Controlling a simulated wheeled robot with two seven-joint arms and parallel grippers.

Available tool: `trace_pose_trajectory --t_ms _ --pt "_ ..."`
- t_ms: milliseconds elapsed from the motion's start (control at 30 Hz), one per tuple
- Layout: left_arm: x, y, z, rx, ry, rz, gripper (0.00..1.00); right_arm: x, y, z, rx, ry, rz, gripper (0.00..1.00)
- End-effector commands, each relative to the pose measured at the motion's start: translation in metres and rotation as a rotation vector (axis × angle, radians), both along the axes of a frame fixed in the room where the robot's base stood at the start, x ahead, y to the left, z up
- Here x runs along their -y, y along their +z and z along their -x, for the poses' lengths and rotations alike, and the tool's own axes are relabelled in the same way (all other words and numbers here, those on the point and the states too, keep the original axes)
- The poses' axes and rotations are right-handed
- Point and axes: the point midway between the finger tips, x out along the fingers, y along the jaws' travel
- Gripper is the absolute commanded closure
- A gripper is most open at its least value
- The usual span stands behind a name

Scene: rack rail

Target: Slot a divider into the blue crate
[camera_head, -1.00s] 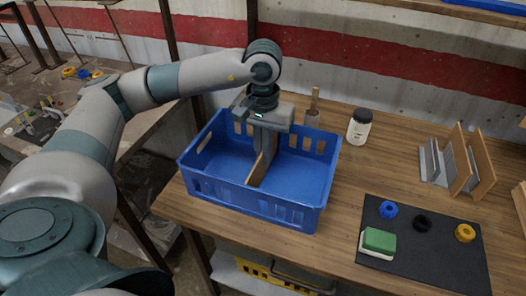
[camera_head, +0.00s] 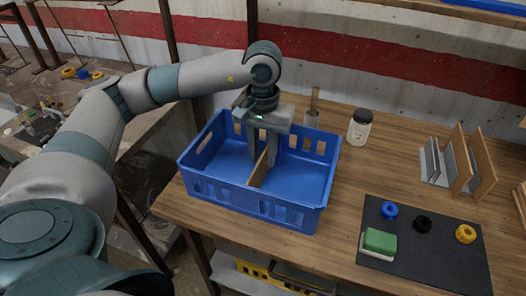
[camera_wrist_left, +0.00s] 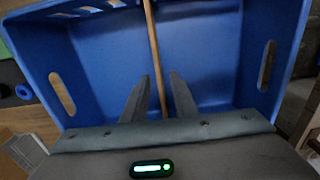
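The blue crate (camera_head: 290,213) stands on the wooden bench. A thin brown divider (camera_head: 261,171) stands on edge inside it, near the middle, running from front to back. In the left wrist view the divider (camera_wrist_left: 154,50) shows as a narrow strip down the crate (camera_wrist_left: 100,60). My left gripper (camera_head: 263,163) reaches down into the crate and is open, one finger on each side of the divider. In the wrist view gaps show between the fingers (camera_wrist_left: 157,85) and the divider. The divider's far end is partly hidden by the gripper. My right gripper is in no view.
A rack (camera_head: 433,181) with upright brown and grey panels stands at the right. A dark mat (camera_head: 410,262) holds a green-and-white block (camera_head: 379,242) and blue, black and yellow rings. A dark-lidded white jar (camera_head: 359,128) and a wooden-handled item (camera_head: 313,112) stand behind the crate.

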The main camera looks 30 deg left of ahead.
Motion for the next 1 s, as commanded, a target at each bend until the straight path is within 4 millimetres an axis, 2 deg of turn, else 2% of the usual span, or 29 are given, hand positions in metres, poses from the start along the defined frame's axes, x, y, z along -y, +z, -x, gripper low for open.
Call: trace_pose_trajectory --t_ms 167,367,567,733,1000 --pt "0.0 0.003 0.0 0.001 0.0 0.0 0.74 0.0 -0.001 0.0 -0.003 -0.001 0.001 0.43" --pt "0.0 0.02 -0.001 0.003 0.001 0.001 0.74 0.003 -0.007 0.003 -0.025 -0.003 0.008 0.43" --pt "0.001 0.053 -0.001 0.006 -0.001 0.002 0.74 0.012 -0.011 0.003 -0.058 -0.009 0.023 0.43" --pt "0.0 0.087 -0.001 0.005 0.0 0.002 0.74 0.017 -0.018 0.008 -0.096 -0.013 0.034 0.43" --pt "0.0 0.129 -0.001 0.004 0.001 0.0 0.74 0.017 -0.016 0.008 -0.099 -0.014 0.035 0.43"
